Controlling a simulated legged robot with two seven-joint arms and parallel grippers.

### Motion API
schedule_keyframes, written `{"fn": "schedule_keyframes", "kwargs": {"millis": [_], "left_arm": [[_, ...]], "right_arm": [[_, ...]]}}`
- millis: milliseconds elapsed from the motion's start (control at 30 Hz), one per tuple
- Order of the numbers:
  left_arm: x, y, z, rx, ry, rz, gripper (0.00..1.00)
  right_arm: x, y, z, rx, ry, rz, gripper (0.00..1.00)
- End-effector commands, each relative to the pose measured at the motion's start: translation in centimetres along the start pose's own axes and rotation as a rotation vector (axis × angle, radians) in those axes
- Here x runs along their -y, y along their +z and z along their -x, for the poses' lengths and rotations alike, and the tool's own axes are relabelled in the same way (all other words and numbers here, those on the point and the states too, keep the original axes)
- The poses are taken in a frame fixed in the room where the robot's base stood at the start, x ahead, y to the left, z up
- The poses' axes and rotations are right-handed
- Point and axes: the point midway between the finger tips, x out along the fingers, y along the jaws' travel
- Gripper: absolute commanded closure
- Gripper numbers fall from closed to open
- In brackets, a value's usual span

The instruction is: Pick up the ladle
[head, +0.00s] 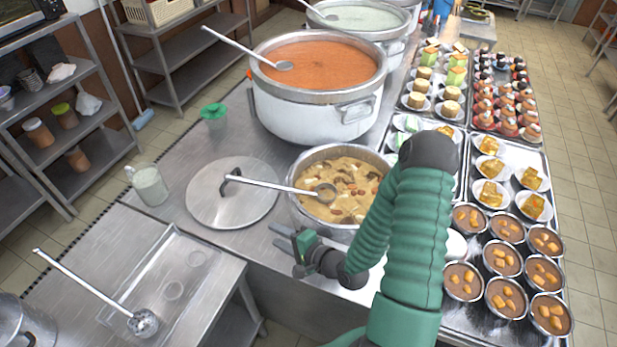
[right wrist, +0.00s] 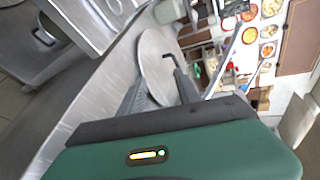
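A ladle (head: 270,187) lies across the smaller pot (head: 300,216) of chunky brown soup, its bowl in the soup and its handle reaching left over the flat round lid (head: 205,205). Another ladle (head: 245,47) lies on the large pot (head: 300,112) of orange soup. A third ladle (head: 90,285) lies on the lower steel counter at left. My right gripper (head: 279,237) is open and empty, just in front of the smaller pot and below the first ladle's handle. In the right wrist view its spread fingers show against the lid (right wrist: 158,62). My left gripper is not in view.
A glass mug (head: 150,186) and a green-topped cup (head: 214,116) stand near the lid. At right, trays hold several soup bowls (head: 507,295) and plated cakes (head: 490,167). A back pot (head: 355,20) holds another ladle. Counter left of the lid is mostly clear.

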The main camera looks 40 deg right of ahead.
Motion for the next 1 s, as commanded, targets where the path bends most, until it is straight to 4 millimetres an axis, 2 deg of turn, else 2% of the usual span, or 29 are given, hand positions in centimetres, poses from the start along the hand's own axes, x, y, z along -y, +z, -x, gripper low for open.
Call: {"fn": "schedule_keyframes", "kwargs": {"millis": [33,100,200,267,400,500,633,700,867,1000], "left_arm": [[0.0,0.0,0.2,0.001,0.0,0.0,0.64],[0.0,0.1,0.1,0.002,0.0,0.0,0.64],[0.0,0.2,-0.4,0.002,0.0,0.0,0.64],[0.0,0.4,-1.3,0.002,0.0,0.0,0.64],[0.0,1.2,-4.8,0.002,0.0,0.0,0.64],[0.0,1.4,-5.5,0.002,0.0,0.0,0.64],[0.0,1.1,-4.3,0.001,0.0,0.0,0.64],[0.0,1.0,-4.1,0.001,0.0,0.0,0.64],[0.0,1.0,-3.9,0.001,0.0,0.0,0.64],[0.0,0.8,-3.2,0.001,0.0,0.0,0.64]], "right_arm": [[1.5,-1.0,0.8,-0.027,-0.117,-0.162,0.6],[3.6,-2.1,1.9,-0.044,-0.27,-0.337,0.6],[5.2,-3.3,2.8,-0.051,-0.396,-0.466,0.6],[5.5,-3.6,2.4,-0.05,-0.421,-0.485,0.6],[5.8,-3.7,0.1,-0.047,-0.423,-0.477,0.6],[7.3,-4.0,-2.3,-0.048,-0.421,-0.476,0.6],[9.3,-4.6,-5.0,-0.049,-0.419,-0.484,0.6],[9.7,-4.8,-6.2,-0.049,-0.417,-0.484,0.6],[10.3,-5.1,-7.8,-0.05,-0.416,-0.485,0.6],[11.4,-5.1,-10.0,-0.049,-0.415,-0.484,0.6]]}}
